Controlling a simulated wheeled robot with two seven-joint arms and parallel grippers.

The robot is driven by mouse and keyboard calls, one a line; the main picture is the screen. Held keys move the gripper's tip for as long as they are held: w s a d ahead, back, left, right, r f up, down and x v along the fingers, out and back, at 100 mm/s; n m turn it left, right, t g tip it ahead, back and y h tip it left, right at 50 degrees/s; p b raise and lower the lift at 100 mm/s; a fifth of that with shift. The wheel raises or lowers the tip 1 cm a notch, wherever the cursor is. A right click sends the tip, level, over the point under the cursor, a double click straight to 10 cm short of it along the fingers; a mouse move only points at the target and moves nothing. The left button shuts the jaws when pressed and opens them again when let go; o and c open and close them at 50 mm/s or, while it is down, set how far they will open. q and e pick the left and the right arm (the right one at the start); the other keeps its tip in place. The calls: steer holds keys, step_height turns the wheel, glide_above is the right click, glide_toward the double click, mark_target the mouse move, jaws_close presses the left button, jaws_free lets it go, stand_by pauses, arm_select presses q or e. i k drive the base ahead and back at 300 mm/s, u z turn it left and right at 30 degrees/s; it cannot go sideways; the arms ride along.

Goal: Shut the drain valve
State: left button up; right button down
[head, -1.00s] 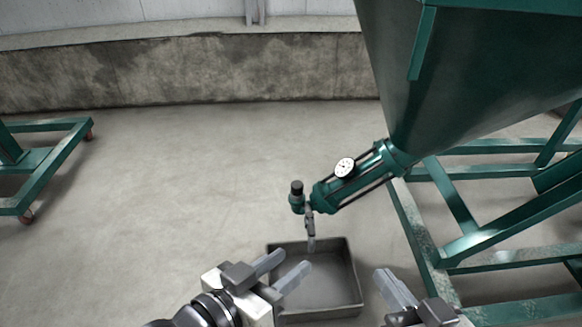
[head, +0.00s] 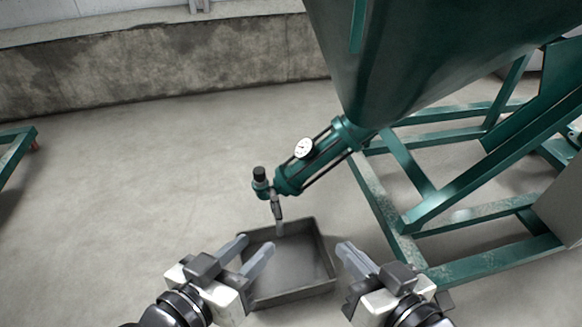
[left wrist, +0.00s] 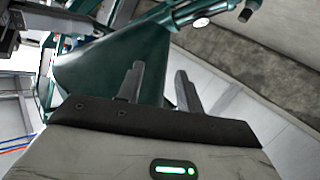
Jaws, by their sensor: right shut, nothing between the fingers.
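The drain fitting sits at the lower left end of a green cylinder (head: 318,167) under the hopper. It has a black cap (head: 260,174) on top and a slim grey spout or lever (head: 277,206) hanging over the tray; I cannot tell the valve's setting. In the left wrist view, the black cap (left wrist: 246,15) shows at the top right. My left gripper (head: 257,243) is open and empty, below the fitting and over the tray's left side; its fingers also show in the left wrist view (left wrist: 160,70). My right gripper (head: 346,249) is shut and empty, right of the tray.
A grey square tray (head: 318,240) stands on the floor below the spout. The green hopper (head: 420,60) and its frame (head: 405,225) fill the right side. A white-faced gauge (head: 304,148) sits on the cylinder.

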mark_target(275, 199)
steer(key=z, duration=3)
steer(key=k, duration=0.8)
steer(key=u, duration=1.9)
